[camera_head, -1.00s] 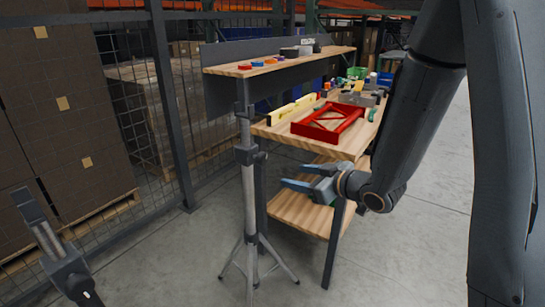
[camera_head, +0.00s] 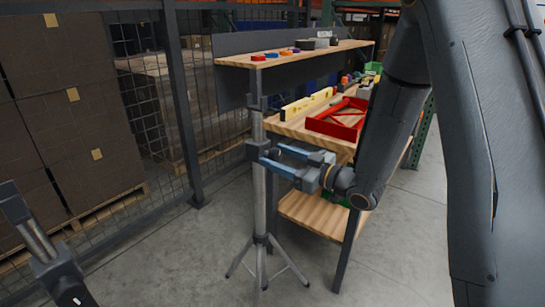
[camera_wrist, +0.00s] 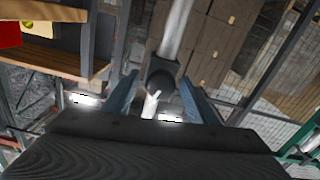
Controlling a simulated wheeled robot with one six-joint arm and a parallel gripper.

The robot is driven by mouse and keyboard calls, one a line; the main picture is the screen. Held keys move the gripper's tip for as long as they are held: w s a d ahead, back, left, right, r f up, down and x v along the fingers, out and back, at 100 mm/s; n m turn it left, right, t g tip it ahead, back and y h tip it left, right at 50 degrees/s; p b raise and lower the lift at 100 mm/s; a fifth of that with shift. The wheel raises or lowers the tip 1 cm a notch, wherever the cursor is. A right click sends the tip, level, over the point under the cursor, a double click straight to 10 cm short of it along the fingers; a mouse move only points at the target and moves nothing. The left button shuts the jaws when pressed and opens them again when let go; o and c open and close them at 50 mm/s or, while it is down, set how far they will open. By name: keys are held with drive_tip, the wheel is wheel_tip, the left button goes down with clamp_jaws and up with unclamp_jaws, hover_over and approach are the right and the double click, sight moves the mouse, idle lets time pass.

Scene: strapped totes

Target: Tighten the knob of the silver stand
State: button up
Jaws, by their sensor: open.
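The silver stand (camera_head: 260,205) is upright on its tripod legs left of the workbench, with a dark collar (camera_head: 256,150) partway up its pole. The collar also shows in the wrist view (camera_wrist: 162,68). A dark knob (camera_head: 275,153) faces my gripper on the collar's right side; its detail is too small to tell. My gripper (camera_head: 271,156) is open, its two blue-grey fingers reaching left to the collar, one on each side of the knob. In the wrist view the fingers (camera_wrist: 158,97) flank the collar area. I cannot tell whether they touch the knob.
A second dark stand (camera_head: 45,250) is at front left. Brown boxes (camera_head: 60,120) are beyond the mesh fence.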

drive_tip(key=shift+w+a, duration=0.15)
drive_tip(key=shift+a, duration=0.1)
drive_tip(key=c, duration=1)
drive_tip(key=shift+a, duration=0.25)
drive_tip(key=shift+c, duration=0.3)
